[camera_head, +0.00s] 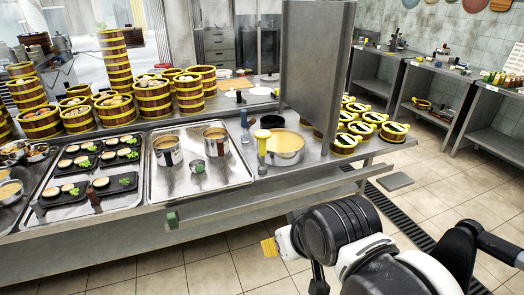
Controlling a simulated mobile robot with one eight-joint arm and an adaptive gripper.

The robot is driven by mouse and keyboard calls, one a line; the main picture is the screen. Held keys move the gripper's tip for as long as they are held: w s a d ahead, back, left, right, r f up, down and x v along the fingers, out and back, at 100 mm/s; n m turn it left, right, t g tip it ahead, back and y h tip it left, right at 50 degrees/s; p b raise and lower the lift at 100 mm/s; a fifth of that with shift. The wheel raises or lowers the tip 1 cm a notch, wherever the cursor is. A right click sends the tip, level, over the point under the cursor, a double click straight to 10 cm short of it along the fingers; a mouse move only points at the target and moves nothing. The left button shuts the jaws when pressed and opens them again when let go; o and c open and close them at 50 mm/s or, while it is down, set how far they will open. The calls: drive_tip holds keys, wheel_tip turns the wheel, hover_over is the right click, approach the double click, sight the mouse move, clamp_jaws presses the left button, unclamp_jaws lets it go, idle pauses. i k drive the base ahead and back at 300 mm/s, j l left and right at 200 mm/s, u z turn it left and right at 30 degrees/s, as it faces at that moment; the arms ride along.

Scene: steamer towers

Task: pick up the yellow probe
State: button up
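A slim upright yellow object with a pale, wider top, which looks like the yellow probe (262,152), stands near the front edge of the steel counter (225,205). It is just left of a large pan of yellowish content (286,148). My arm is at the lower right, in front of the counter and apart from the probe. A small yellow block (268,247) shows at the left end of my arm; I cannot tell what it is. No gripper fingers can be made out.
A blue upright object (245,126) stands left of the probe. A tray with pots (235,178) lies further left. Several steamers (344,144) sit to the right. The tiled floor (210,271) is clear at lower left.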

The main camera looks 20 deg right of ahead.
sight(262, 135)
drive_tip(key=i+j, duration=0.1)
drive_tip(key=i, duration=0.4)
drive_tip(key=i+j, duration=0.1)
drive_tip(key=i, duration=0.45)
drive_tip(key=l+z, duration=0.05)
